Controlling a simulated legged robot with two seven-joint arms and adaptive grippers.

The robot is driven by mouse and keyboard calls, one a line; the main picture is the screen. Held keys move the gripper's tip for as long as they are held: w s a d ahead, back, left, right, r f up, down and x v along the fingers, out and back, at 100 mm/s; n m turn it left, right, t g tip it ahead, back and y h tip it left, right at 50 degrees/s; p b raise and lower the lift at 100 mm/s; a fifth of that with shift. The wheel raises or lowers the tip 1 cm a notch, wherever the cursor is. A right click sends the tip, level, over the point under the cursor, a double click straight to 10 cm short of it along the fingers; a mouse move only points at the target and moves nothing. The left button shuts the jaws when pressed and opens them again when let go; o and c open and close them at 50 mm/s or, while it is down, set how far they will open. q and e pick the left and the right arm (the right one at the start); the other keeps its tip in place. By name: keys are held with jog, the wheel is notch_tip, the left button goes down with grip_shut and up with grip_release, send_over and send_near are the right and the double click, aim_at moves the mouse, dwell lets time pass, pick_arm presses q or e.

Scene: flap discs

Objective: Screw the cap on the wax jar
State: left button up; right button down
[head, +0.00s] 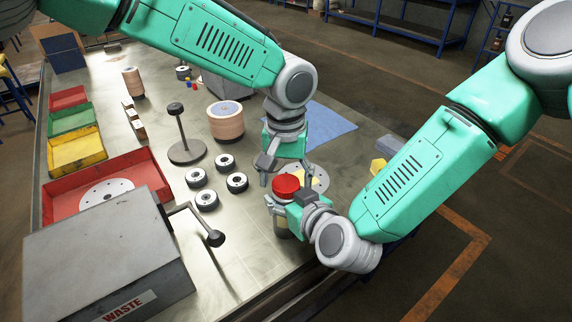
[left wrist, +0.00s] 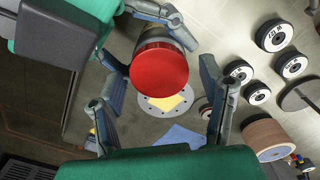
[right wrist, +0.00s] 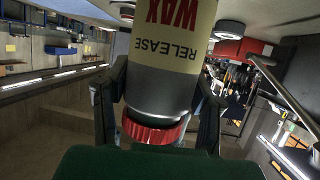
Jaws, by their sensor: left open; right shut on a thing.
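The wax jar (right wrist: 172,45) stands upright, with a cream label reading "RELEASE WAX" and a grey upper part. The red cap (head: 286,184) sits on top of the jar; I cannot tell how tightly it is threaded. My right gripper (head: 284,207) is shut around the jar below the cap and hides part of it. My left gripper (head: 285,173) points down over the cap, open, with a finger on either side. In the left wrist view the red cap (left wrist: 160,70) lies between the spread fingers, with gaps beside it.
A perforated disc (head: 316,178) with a yellow piece lies behind the jar, near a blue cloth (head: 330,128). Several small black-and-white discs (head: 206,200) lie to the left. A grey waste box (head: 110,260) with a lever stands front left. Coloured trays (head: 75,150) line the left edge.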

pick_arm(q)
jog(key=shift+f, duration=0.2)
jog(key=c, duration=1.2)
jog(key=m, duration=0.9)
jog(key=o, duration=1.3)
